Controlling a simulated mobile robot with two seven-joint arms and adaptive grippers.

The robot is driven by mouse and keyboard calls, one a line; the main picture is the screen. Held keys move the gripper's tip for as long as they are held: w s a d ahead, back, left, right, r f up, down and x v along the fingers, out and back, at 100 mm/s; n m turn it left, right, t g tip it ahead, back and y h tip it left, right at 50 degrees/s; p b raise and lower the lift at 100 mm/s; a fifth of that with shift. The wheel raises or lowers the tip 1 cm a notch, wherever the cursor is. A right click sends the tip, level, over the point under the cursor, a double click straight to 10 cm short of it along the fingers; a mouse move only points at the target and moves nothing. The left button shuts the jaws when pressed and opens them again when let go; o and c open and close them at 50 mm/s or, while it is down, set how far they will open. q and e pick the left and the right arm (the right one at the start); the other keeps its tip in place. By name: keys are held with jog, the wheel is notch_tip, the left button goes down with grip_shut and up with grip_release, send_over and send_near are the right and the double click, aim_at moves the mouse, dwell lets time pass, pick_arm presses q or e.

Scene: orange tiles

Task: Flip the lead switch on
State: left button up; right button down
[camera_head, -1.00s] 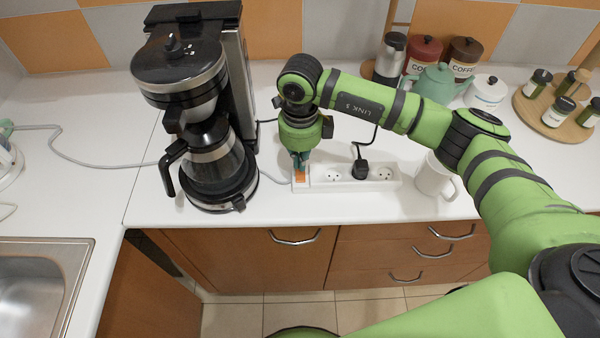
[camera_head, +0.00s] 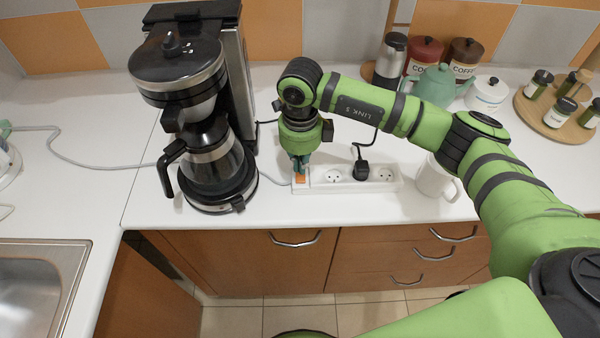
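The white power strip (camera_head: 345,186) lies on the counter, right of the coffee maker. Its orange switch (camera_head: 301,180) is at the strip's left end. My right gripper (camera_head: 300,166) points down right above the switch, its fingertips at or just over it. I cannot tell whether they touch. The fingers look close together, but they are too small to tell open from shut. A black plug (camera_head: 361,170) sits in the strip's middle part. The switch's tilt is not clear. My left gripper is not in view.
A black coffee maker (camera_head: 205,150) stands close on the left. A white mug (camera_head: 433,178) stands right of the strip. A teapot (camera_head: 437,88), canisters and a wooden spice tray (camera_head: 548,124) are at the back right. A sink (camera_head: 38,285) is at the lower left.

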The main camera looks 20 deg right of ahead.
jog(key=shift+w+r+p, duration=0.1)
jog(key=shift+r+p, duration=0.25)
jog(key=shift+r, duration=0.4)
jog(key=shift+r+p, duration=1.25)
jog(key=shift+r, duration=1.4)
jog(key=shift+f, duration=0.1)
